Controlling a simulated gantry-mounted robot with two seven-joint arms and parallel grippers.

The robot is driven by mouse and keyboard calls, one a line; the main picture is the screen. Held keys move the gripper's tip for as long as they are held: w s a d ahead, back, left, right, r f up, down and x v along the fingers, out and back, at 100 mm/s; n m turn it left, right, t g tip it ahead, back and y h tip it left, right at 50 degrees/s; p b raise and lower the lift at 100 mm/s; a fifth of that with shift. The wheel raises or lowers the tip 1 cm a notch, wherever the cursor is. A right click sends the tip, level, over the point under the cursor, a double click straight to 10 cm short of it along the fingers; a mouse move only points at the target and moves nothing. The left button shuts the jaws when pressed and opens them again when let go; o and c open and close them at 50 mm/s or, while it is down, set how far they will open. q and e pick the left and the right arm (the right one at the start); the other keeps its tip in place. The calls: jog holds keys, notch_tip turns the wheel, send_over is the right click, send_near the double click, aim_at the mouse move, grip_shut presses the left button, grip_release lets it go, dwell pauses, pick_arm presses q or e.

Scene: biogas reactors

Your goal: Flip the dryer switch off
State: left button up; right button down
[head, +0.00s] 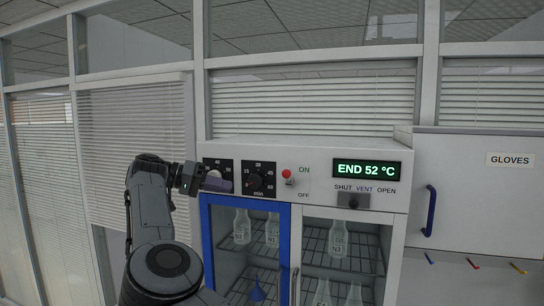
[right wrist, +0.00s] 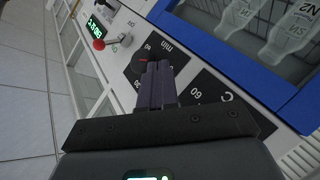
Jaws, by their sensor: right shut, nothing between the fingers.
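The dryer switch (head: 287,177) is a small lever with a red ball tip on the dryer's front panel, between the timer dial and the display. Its red tip is up, beside the word ON; OFF is printed lower down. In the right wrist view the switch (right wrist: 101,44) shows at upper left. My right gripper (head: 228,185) is shut and empty, left of the switch and in front of the dials, apart from the switch. In the right wrist view its closed fingers (right wrist: 157,72) overlap the timer dial's edge; contact cannot be told. My left gripper is not in view.
The timer dial (head: 258,180) lies between my right gripper and the switch. The display (head: 366,169) reads END 52 °C, above a vent knob (head: 353,202). Below is a blue-framed door (head: 284,250) with bottles behind. A GLOVES cabinet (head: 470,185) stands at right.

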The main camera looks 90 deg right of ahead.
jog(key=s+a+r+n+t, duration=0.1)
jog(key=s+a+r+t, duration=0.1)
jog(key=s+r+t, duration=0.4)
jog(key=s+a+r+n+t, duration=0.1)
jog(key=s+r+t, duration=0.4)
jog(key=r, duration=1)
jog(key=s+a, duration=0.1)
jog(key=s, duration=0.2)
jog(key=shift+s+a+r+n+t+y, duration=0.25)
jog(key=shift+s+r+n+t+y, duration=0.05)
jog(key=shift+s+r+t+y, duration=0.1)
jog(key=shift+f, duration=0.1)
